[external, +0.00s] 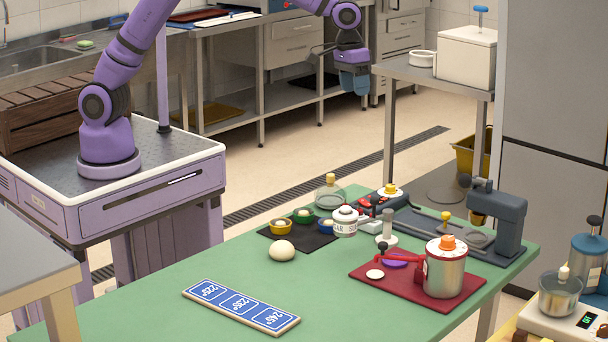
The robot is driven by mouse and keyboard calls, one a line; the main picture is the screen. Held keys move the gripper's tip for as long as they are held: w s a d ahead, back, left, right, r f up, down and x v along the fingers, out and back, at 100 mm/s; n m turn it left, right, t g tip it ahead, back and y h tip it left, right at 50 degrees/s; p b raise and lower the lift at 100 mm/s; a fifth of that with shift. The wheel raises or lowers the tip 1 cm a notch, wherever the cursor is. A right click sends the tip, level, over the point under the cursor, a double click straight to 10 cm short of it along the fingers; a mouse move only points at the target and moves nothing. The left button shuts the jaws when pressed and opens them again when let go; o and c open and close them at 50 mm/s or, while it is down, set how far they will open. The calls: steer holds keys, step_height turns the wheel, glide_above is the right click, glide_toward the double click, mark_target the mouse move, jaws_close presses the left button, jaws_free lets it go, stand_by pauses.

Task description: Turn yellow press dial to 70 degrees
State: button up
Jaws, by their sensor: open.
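My gripper (354,84) hangs in the air at the upper middle, behind and well above the green table, with nothing visible in it. Its fingers are small and dark, and it is far from every dial. A grey press-like stand (508,222) is at the table's far right. A small yellow knob (446,215) shows near its base plate. Another yellow knob (390,188) sits on a white disc by a black and red device (372,203). I cannot tell which is the press dial, and no angle is readable.
A steel canister (443,275) with an orange top stands on a red board (408,287). A blue sign (240,307), dough ball (281,250), glass flask (329,196) and small bowls are on the green table (180,285). A white container (466,58) stands on the side table behind.

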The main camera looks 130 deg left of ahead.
steer(key=a+f+n, duration=0.2)
steer(key=a+f, duration=0.8)
steer(key=n+g, duration=0.2)
steer(key=n, duration=0.1)
glide_above(387, 185)
step_height(387, 185, down, 12)
steer(key=r, duration=0.1)
step_height(387, 185, down, 11)
steer(key=shift+a+f, duration=0.1)
steer(key=shift+f, duration=0.05)
steer(key=c, duration=0.9)
